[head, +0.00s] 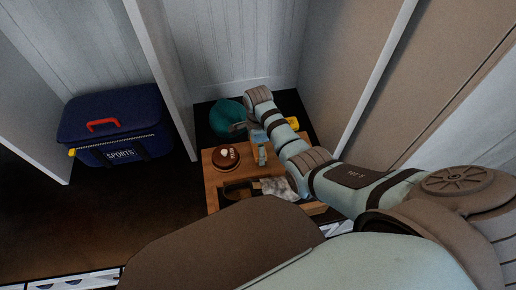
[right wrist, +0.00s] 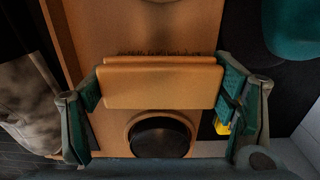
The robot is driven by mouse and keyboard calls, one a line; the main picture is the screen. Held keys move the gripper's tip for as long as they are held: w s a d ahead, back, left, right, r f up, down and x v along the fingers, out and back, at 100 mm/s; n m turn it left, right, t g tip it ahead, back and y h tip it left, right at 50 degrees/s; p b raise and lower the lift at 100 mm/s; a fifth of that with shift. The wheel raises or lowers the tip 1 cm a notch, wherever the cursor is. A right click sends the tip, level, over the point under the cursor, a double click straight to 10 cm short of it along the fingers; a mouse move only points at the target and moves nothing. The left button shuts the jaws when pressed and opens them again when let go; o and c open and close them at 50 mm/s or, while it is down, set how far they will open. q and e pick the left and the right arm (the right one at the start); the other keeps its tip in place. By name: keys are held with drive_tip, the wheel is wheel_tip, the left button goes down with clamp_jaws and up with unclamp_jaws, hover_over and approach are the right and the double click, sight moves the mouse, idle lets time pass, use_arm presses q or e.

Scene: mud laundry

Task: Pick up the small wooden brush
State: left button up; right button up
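The small wooden brush (right wrist: 160,88) is a pale orange-brown block with a strip of dark bristles along its far side. It spans the space between the two fingers of my right gripper (right wrist: 161,92) in the right wrist view. Its ends meet the green pads on both sides, so the gripper is shut on it. In the head view, my right gripper (head: 260,146) is low over the wooden bench (head: 211,184); the brush cannot be made out there. Any gap between brush and bench is hard to judge. My left gripper is out of view.
A round brown item (head: 226,158), a dark brown item (head: 237,191) and a grey cloth (head: 279,187) lie around the gripper. A teal object (head: 228,118) stands behind. White partitions flank the bench. A blue sports cooler (head: 112,125) sits left; dark floor before it is clear.

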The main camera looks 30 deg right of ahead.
drive_tip(key=shift+c, duration=0.6)
drive_tip(key=shift+r+p, duration=0.35)
drive_tip(key=shift+r, duration=0.2)
wheel_tip(320, 180, up, 19)
drive_tip(key=p, duration=0.8)
